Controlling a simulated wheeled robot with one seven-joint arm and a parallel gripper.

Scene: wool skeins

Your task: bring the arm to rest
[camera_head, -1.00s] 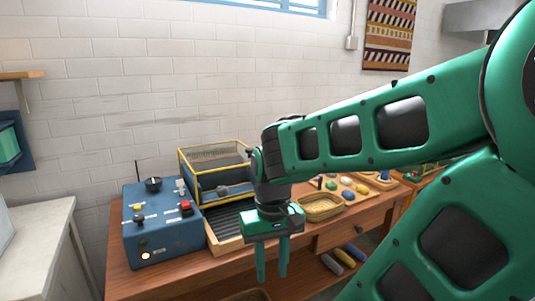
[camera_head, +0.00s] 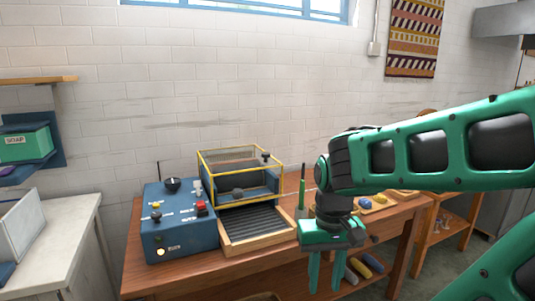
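My gripper (camera_head: 326,284) hangs at the end of my green arm, pointing down in front of the front edge of the wooden table (camera_head: 195,274). Its two green fingers are apart, with a gap between them and nothing seen in it. The fingertips are near the lower edge of the picture. My arm reaches in from the right and hides part of the table's right side.
A blue control box (camera_head: 180,230) with knobs and a red button stands on the table's left. Beside it is a yellow-framed machine (camera_head: 240,185) with a dark ribbed tray (camera_head: 255,227). Coloured skeins (camera_head: 366,203) lie behind my arm. A white counter (camera_head: 62,240) is at left.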

